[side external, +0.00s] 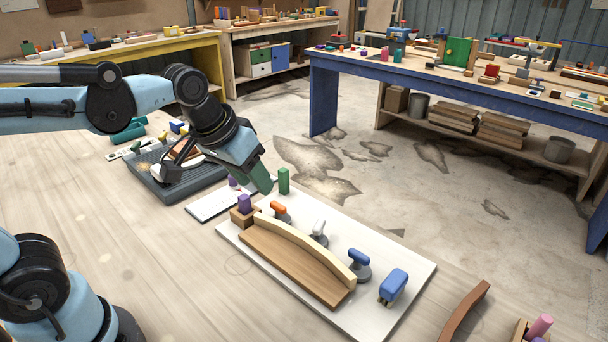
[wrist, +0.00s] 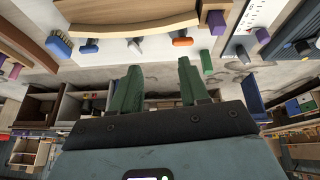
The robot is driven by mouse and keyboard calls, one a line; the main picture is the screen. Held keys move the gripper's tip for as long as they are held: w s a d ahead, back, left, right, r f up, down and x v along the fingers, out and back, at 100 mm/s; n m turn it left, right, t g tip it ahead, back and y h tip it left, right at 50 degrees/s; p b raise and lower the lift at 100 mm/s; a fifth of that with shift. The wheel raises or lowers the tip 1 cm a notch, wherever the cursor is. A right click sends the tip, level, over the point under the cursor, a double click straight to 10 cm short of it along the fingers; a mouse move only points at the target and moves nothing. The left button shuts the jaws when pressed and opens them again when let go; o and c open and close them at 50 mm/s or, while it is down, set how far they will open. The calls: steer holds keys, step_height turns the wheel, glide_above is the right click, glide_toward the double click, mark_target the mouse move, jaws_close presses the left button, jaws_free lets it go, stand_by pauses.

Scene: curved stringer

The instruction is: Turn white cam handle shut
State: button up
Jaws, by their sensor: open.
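The white cam handle (side external: 318,228) stands on a grey round base on the pale board (side external: 405,318), between an orange cam handle (side external: 279,208) and a blue cam handle (side external: 359,257). It also shows in the wrist view (wrist: 135,46), upper middle. These cams line the outer side of a curved light wood strip (side external: 305,245), set against a brown wood piece (side external: 290,266). My gripper (side external: 265,188), with green fingers, is above the board's far left end, left of and apart from the white handle. In the wrist view its fingers (wrist: 158,68) are spread with nothing between them.
A green peg (side external: 284,181) stands close beside my gripper, and a purple peg (side external: 244,204) stands in a wooden block nearby. A dark grey tray (side external: 176,190) lies behind left.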

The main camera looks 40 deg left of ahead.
steer(key=w+d+r+n+g, duration=0.1)
steer(key=w+d+r+g, duration=0.1)
steer(key=w, duration=0.3)
steer(key=n+g, duration=0.2)
steer(key=g, duration=0.1)
glide_above(319, 223)
step_height(319, 223, down, 3)
step_height(319, 223, down, 11)
steer(key=shift+f, duration=0.15)
